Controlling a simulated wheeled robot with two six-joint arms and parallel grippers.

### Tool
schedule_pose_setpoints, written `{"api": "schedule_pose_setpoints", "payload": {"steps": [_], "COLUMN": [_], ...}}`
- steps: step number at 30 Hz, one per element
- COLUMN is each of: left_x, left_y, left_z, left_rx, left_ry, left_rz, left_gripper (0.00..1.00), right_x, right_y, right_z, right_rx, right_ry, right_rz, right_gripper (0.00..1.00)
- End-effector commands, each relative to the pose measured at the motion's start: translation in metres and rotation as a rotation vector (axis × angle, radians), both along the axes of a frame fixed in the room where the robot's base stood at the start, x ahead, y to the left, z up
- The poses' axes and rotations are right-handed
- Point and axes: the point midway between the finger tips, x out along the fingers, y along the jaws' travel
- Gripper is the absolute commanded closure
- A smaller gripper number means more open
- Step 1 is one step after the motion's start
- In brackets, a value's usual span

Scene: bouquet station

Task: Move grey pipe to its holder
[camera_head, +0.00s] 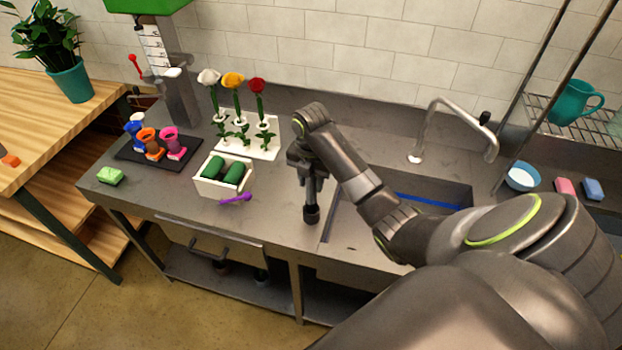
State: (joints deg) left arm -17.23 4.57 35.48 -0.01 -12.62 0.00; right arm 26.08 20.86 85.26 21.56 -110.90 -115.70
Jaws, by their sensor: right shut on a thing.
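My right gripper (308,178) reaches in from the right and points down over the steel counter, left of the sink. It is shut on a dark grey pipe-like piece (311,212), which hangs upright below the fingers. I cannot tell whether its lower end touches the counter. The fingers hide its upper part. I cannot pick out for certain which thing is the pipe's holder. My left gripper is not in view.
Left of my right gripper are a white box (206,186) with green cylinders, a purple piece (236,198) and a white flower stand (262,151). A black tray (128,153) holds coloured cups. A faucet (436,103) rises behind the sink (461,190).

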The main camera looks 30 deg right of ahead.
Motion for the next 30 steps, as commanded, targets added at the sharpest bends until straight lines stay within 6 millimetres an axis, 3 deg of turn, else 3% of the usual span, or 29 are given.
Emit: {"api": "schedule_pose_setpoints", "payload": {"steps": [30], "left_x": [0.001], "left_y": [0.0], "left_z": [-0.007], "left_rx": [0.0], "left_ry": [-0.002], "left_rz": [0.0], "left_gripper": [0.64], "right_x": [0.0], "right_y": [0.0], "right_z": [-0.018], "right_rx": [0.001], "right_ry": [-0.001], "right_rz": [0.0], "right_gripper": [1.0]}}
